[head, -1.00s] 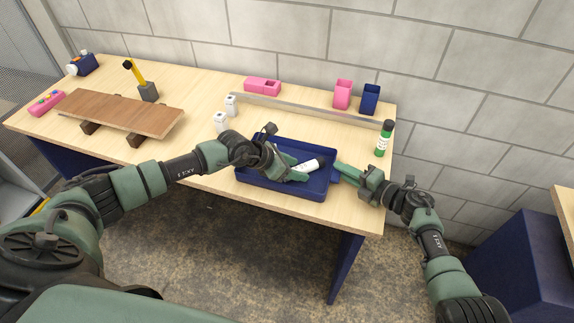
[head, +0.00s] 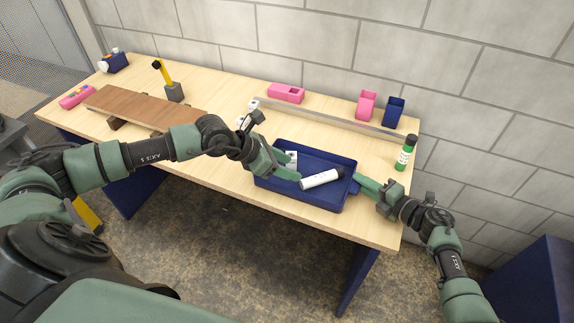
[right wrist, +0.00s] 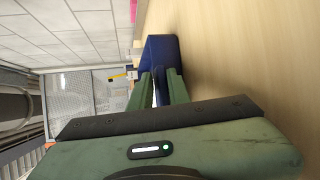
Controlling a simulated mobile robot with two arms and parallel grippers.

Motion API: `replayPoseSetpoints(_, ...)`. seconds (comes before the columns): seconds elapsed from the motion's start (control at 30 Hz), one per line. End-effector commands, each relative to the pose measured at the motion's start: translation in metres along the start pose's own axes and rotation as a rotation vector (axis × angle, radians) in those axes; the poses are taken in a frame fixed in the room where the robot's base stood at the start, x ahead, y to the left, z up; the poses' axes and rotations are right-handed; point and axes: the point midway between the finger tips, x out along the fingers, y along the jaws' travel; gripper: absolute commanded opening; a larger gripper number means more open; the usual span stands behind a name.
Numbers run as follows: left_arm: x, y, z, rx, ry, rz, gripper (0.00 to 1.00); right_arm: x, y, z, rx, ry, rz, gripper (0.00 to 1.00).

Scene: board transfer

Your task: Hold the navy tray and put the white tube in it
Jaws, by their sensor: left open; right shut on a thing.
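The navy tray (head: 337,204) lies on the front right part of the wooden table. The white tube (head: 320,179), with a dark cap, lies inside it, tilted across its right half. A small white item (head: 291,158) is at the tray's left, partly behind my left gripper. My left gripper (head: 296,166) is open over the left part of the tray, its fingers apart from the tube. My right gripper (head: 358,181) is shut on the tray's right edge. In the right wrist view the navy tray (right wrist: 160,45) shows between and beyond the right fingers (right wrist: 159,78).
Pink cup (head: 366,104) and navy cup (head: 393,112) stand behind a low grey rail (head: 330,117), with a pink box (head: 286,93). A brown board (head: 140,106) lies on the left. White containers (head: 253,106) stand behind the left gripper.

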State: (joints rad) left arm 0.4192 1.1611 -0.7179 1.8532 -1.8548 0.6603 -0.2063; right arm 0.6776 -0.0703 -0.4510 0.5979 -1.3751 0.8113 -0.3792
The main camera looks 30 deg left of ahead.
Motion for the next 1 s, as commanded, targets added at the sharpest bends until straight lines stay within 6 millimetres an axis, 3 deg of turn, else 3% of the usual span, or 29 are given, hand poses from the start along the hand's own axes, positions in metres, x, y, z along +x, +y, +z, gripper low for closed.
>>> replayPoseSetpoints(0.03, 0.0, 0.0, 0.0, 0.0, 0.0, 0.0, 0.5, 0.0, -0.002, -0.001, -0.004, 0.002, -0.003, 0.26)
replayPoseSetpoints(0.1, 0.0, 0.0, 0.0, 0.0, 0.0, 0.0, 0.5, 0.0, -0.001, -0.001, -0.004, 0.001, -0.003, 0.43)
replayPoseSetpoints(0.57, 0.001, 0.0, 0.0, 0.0, 0.0, 0.0, 0.5, -0.007, -0.001, 0.001, -0.003, -0.002, -0.002, 0.43)
replayPoseSetpoints(0.77, 0.001, 0.0, 0.0, 0.0, 0.0, 0.0, 0.5, -0.03, -0.002, 0.0, -0.004, 0.0, -0.003, 0.43)
replayPoseSetpoints(1.0, 0.001, 0.0, 0.0, 0.0, 0.0, 0.0, 0.5, -0.08, -0.003, 0.001, -0.005, -0.001, -0.005, 0.43)
